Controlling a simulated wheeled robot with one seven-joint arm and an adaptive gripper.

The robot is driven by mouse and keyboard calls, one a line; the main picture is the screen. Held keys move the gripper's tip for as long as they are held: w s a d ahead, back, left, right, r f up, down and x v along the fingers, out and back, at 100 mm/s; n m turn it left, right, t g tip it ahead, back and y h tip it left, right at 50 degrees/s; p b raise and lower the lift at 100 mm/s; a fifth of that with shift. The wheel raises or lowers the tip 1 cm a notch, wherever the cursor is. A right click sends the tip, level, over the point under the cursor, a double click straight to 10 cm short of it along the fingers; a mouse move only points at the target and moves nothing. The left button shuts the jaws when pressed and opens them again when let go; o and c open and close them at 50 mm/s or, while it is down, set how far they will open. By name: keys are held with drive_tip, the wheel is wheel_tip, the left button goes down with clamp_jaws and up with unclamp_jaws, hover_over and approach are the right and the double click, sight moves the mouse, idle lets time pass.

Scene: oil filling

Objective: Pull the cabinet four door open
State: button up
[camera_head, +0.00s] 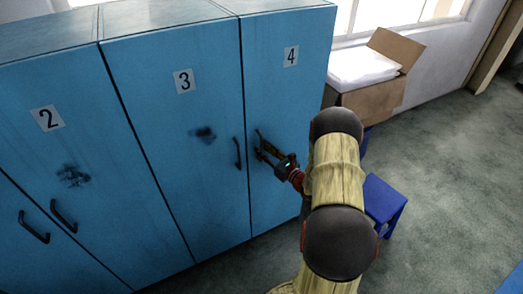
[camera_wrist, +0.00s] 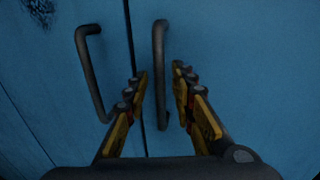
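The blue cabinet four door (camera_head: 288,95), labelled 4, is closed at the right end of the cabinet row. In the wrist view its dark bar handle (camera_wrist: 159,50) stands upright just right of the door seam. My gripper (camera_head: 262,146) is in front of this door near its left edge. In the wrist view my gripper (camera_wrist: 159,76) is open, with one yellow-and-black finger on each side of the handle's lower part. I see gaps between the fingers and the handle. In the head view the gripper hides most of this handle.
Door three (camera_head: 170,110) is closed; its handle (camera_wrist: 90,75) stands close left of my gripper. Door two (camera_head: 60,160) is further left. A blue stool (camera_head: 383,200) and an open cardboard box (camera_head: 378,98) are right of the cabinets. The floor at right is mostly clear.

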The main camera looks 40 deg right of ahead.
drive_tip(key=shift+w, duration=0.7)
drive_tip(key=c, duration=0.3)
clamp_jaws()
